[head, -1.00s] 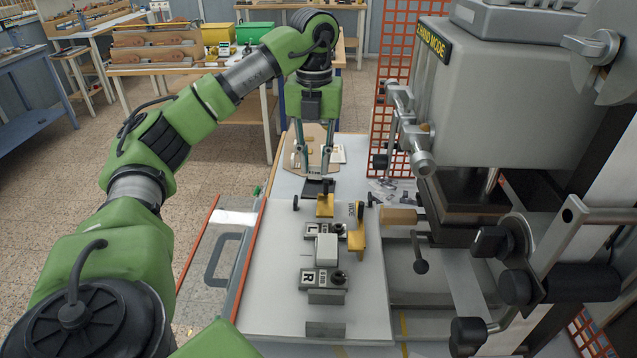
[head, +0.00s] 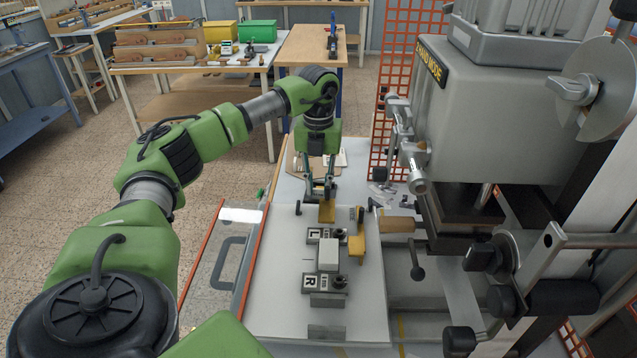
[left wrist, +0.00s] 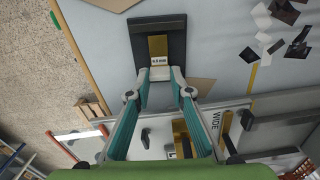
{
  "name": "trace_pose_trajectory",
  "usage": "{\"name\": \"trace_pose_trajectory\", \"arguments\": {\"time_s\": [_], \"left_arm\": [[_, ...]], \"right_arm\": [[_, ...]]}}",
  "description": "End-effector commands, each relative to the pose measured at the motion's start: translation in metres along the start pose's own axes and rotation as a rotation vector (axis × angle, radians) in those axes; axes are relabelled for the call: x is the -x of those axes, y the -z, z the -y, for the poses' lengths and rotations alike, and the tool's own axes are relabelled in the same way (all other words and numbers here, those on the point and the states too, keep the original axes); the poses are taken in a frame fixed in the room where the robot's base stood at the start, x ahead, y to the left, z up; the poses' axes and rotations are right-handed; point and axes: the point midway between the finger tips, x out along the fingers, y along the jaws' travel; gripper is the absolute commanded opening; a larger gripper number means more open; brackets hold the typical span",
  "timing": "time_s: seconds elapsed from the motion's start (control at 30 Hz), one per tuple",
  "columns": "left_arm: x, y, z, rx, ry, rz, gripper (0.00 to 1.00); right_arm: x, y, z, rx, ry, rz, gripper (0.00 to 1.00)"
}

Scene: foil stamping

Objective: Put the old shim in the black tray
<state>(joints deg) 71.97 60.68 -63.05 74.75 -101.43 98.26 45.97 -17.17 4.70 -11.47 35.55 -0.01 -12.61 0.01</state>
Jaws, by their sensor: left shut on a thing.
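The old shim (left wrist: 158,47) is a brass strip with a white "0.5 mm" label. In the left wrist view it shows over the black tray (left wrist: 141,42), with its labelled end at my fingertips. My left gripper (left wrist: 160,76) is shut on that end. In the head view, my left gripper (head: 320,193) is low over the far part of the table and largely hides the tray. I cannot tell whether the shim touches the tray floor. My right gripper is not in view.
A white plate nearer to me carries the L and R blocks (head: 323,283), a brass piece (head: 327,212) and a yellow WIDE piece (head: 357,245). The grey press (head: 520,110) stands close on the right. Dark scraps (left wrist: 290,25) lie right of the tray.

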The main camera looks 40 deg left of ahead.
Motion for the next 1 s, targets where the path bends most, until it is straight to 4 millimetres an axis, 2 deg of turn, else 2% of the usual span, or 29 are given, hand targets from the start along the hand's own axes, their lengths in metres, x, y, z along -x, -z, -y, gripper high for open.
{"name": "trace_pose_trajectory", "arguments": {"time_s": [0.13,0.17,0.2,0.53,0.67,0.77,1.0], "left_arm": [[-0.004,0.000,0.000,0.000,0.000,0.000,0.00],[-0.003,0.000,0.000,0.000,0.000,0.000,0.25],[-0.003,0.000,0.000,0.000,0.000,0.000,0.36],[-0.002,0.000,0.000,0.000,0.000,0.000,0.37],[0.005,-0.001,0.001,0.000,0.003,0.003,0.37],[0.019,-0.001,0.001,0.000,0.004,0.004,0.37],[0.072,-0.001,0.002,0.000,0.005,0.004,0.37]], "right_arm": [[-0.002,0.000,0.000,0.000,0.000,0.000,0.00],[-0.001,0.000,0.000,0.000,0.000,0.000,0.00],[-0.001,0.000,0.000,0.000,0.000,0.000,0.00],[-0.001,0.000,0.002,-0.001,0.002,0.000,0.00],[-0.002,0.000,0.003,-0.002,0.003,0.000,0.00],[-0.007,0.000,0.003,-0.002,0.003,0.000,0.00],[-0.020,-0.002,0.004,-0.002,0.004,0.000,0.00]]}}
